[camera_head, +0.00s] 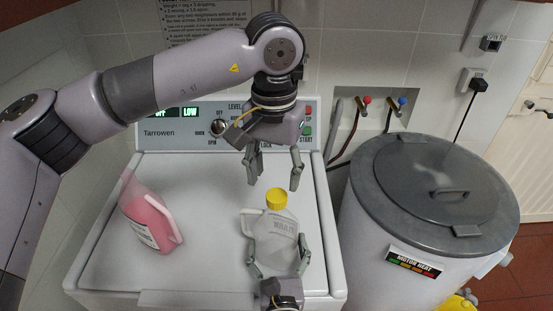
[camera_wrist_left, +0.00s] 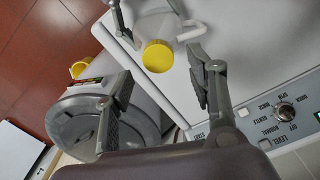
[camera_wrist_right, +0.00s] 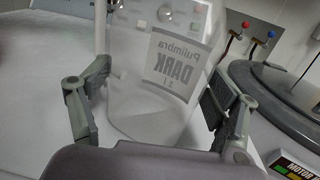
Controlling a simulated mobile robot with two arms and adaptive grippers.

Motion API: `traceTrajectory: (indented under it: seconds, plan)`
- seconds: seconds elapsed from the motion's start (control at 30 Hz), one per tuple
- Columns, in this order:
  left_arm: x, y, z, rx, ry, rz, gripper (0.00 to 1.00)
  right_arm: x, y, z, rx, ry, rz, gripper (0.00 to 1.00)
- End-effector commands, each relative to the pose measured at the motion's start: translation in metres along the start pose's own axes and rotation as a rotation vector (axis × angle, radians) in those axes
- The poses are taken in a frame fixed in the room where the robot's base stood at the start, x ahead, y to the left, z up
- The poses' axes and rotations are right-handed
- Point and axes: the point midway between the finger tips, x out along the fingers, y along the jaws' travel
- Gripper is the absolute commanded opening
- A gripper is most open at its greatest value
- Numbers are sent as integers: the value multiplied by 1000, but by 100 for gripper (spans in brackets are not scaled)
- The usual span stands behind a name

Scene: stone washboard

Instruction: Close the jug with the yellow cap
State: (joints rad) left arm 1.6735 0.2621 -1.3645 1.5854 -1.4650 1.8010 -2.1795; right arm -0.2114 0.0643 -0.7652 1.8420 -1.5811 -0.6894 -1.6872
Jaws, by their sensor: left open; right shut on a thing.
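The clear whitish jug (camera_head: 272,226) stands on the white machine top, with a grey "Pulimbra DARK" label that shows in the right wrist view (camera_wrist_right: 175,68). The yellow cap (camera_head: 276,199) sits at the top of its neck; I cannot tell whether it is screwed tight. The cap also shows in the left wrist view (camera_wrist_left: 158,57). My right gripper (camera_head: 275,238) is shut on the jug's body from the front, one finger on each side. My left gripper (camera_head: 273,178) is open and empty, pointing down just above the cap, its fingers apart from it.
A pink bottle (camera_head: 150,222) stands, tilted in the picture, at the left of the machine top (camera_head: 200,270). The control panel (camera_head: 180,128) is behind. A grey-lidded drum (camera_head: 440,180) stands at the right, with a yellow object (camera_head: 458,301) low beside it.

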Motion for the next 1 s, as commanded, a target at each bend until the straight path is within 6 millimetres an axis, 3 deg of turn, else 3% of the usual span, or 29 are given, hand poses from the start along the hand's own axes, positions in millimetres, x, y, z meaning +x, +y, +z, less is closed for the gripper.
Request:
traceTrajectory:
  seconds: [1.0]
  plan:
    - [-16,2,-2,-2239,1,2,51,0,0,0,0,0,0,4]
